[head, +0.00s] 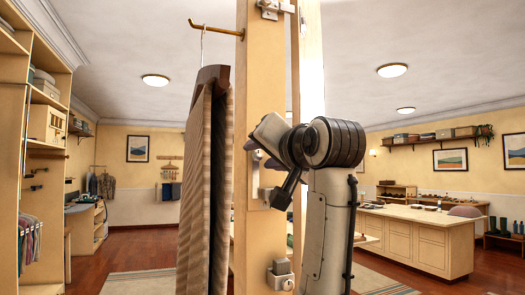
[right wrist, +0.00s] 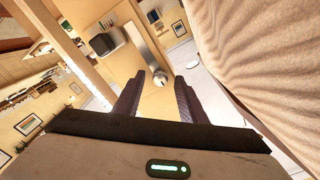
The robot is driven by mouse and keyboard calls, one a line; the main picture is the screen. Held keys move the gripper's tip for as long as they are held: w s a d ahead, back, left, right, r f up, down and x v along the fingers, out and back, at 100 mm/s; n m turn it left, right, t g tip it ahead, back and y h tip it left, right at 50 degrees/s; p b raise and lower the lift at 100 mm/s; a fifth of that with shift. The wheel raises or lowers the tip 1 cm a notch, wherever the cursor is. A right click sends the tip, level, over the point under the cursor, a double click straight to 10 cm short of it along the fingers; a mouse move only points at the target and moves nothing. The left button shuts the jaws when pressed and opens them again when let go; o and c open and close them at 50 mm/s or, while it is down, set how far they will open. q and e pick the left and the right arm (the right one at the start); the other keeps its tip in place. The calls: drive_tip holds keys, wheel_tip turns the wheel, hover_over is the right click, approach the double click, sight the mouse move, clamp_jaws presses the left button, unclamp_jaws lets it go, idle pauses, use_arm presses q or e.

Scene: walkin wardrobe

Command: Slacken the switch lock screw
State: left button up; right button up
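My right gripper (head: 255,147) is raised in front of the wooden post (head: 246,80) in the head view, and my own arm hides part of the post. In the right wrist view its two dark fingers (right wrist: 159,80) are apart with nothing held between them. Beyond the fingertips, a metal plate (right wrist: 148,42) with a small round silver piece (right wrist: 160,76) is on the wood. I cannot tell for sure whether this piece is the switch lock screw. A dark box-shaped fitting (right wrist: 103,42) is left of the plate. My left gripper is not in view.
A striped garment (head: 203,180) hangs from a brass hook (head: 213,29) just left of the post, and its cloth (right wrist: 265,70) fills the right of the wrist view. Metal latches sit high (head: 271,8) and low (head: 280,275) on the post. A counter (head: 415,235) stands behind right.

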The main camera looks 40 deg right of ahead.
drive_tip(key=shift+w, duration=0.1)
clamp_jaws()
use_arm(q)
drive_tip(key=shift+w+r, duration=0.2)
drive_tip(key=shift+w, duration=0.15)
